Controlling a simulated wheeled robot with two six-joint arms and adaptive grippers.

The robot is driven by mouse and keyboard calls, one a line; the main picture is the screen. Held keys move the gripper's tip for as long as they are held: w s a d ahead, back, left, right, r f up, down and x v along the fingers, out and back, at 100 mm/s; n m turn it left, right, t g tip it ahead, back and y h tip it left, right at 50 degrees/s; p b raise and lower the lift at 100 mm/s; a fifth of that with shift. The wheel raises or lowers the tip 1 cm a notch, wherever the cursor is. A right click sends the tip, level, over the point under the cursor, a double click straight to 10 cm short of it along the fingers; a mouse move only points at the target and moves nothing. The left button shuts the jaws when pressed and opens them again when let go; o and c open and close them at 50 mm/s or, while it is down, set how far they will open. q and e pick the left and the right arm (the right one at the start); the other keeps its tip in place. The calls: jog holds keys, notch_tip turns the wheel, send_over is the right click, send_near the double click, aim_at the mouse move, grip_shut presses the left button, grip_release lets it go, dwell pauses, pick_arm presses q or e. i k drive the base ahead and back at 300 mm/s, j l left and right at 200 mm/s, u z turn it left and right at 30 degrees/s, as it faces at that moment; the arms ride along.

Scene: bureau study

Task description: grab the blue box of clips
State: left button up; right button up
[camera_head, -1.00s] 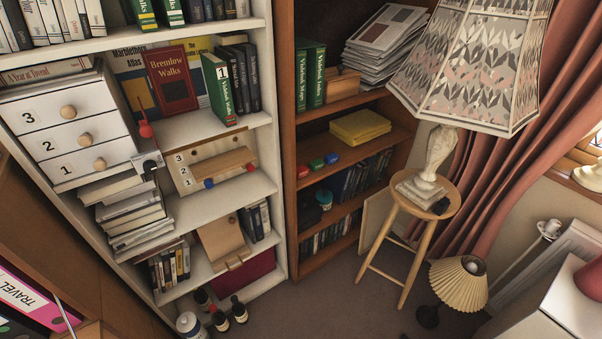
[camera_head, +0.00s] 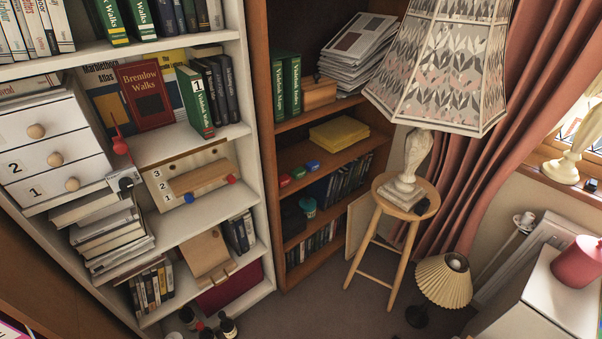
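A small blue box (camera_head: 312,165) lies on a middle shelf of the brown bookcase (camera_head: 262,120). It is the rightmost of three small boxes in a row, near the shelf's front edge. A green box (camera_head: 298,172) is just left of it, and a red box (camera_head: 284,181) is at the left end. Any label on the blue box is too small to read, and its contents do not show. Neither of my grippers is in view.
A yellow stack (camera_head: 338,133) lies behind the boxes. A wooden stool (camera_head: 380,213) with a large patterned lamp (camera_head: 440,65) stands right of the bookcase. A small pleated lamp (camera_head: 443,280) stands on the floor. A white bookcase (camera_head: 262,205) is on the left. Some floor (camera_head: 345,305) is clear.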

aim_at(312, 166)
jog(key=i+l+u, duration=0.1)
jog(key=i, duration=0.95)
